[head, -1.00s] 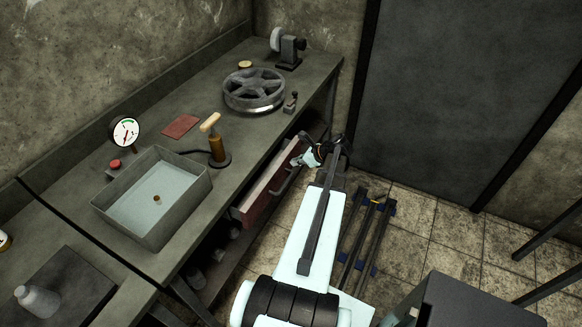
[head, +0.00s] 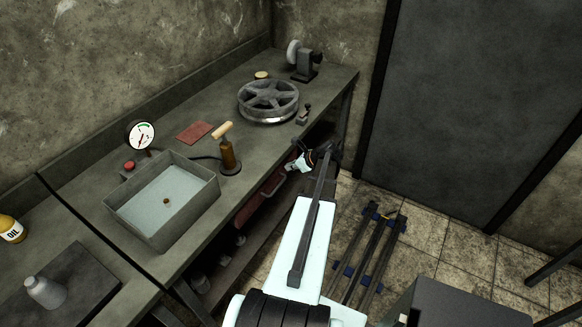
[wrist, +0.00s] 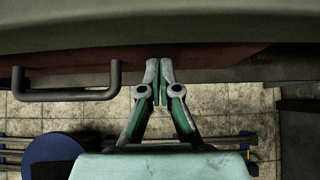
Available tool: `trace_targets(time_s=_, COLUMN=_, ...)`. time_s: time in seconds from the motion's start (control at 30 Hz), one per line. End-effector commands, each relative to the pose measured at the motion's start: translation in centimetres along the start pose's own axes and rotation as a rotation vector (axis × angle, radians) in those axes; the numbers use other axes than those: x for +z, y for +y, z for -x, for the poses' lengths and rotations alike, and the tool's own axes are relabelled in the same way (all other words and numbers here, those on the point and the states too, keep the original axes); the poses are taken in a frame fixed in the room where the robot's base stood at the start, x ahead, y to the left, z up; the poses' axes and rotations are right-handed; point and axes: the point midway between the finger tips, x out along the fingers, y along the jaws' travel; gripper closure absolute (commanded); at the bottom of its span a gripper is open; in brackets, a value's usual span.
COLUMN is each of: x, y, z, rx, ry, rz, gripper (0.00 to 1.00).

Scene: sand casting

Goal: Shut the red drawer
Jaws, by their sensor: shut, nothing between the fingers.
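The red drawer (head: 250,207) is under the workbench top in the head view. Its front sits close beneath the bench edge, and no open inside shows. Its grey bar handle (head: 273,186) sticks out from the front. In the wrist view the red drawer front (wrist: 100,61) is a dark band under the bench edge, with the handle (wrist: 68,95) to the left of my fingers. My gripper (head: 297,164) is at the far end of the drawer front. In the wrist view my gripper (wrist: 160,65) is shut and empty, its tips at the drawer front; contact is unclear.
The workbench (head: 100,200) carries a grey water tank (head: 190,218), a gauge (head: 141,135), a wooden-handled tool (head: 227,150) and a spoked wheel (head: 268,100). A shelf lies below.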

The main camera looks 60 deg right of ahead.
Motion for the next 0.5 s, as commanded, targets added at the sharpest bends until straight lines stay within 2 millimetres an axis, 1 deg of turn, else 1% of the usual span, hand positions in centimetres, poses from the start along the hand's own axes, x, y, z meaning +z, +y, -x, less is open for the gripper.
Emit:
trace_targets(time_s=0.03, x=0.6, y=-0.2, z=-0.3, rx=-0.001, ry=-0.014, rz=0.0, gripper=1.0)
trace_targets(time_s=0.07, x=0.6, y=-0.2, z=-0.2, rx=-0.001, ry=-0.014, rz=0.0, gripper=1.0)
trace_targets(time_s=0.17, x=0.3, y=-0.1, z=0.1, rx=0.0, ry=-0.014, rz=0.001, gripper=1.0)
trace_targets(time_s=0.27, x=-0.4, y=0.1, z=0.9, rx=0.002, ry=-0.011, rz=0.003, gripper=1.0)
trace_targets(time_s=0.43, x=-2.2, y=0.6, z=3.0, rx=0.008, ry=-0.006, rz=0.008, gripper=1.0)
trace_targets(time_s=0.5, x=-2.3, y=0.6, z=4.5, rx=0.006, ry=-0.007, rz=0.011, gripper=1.0)
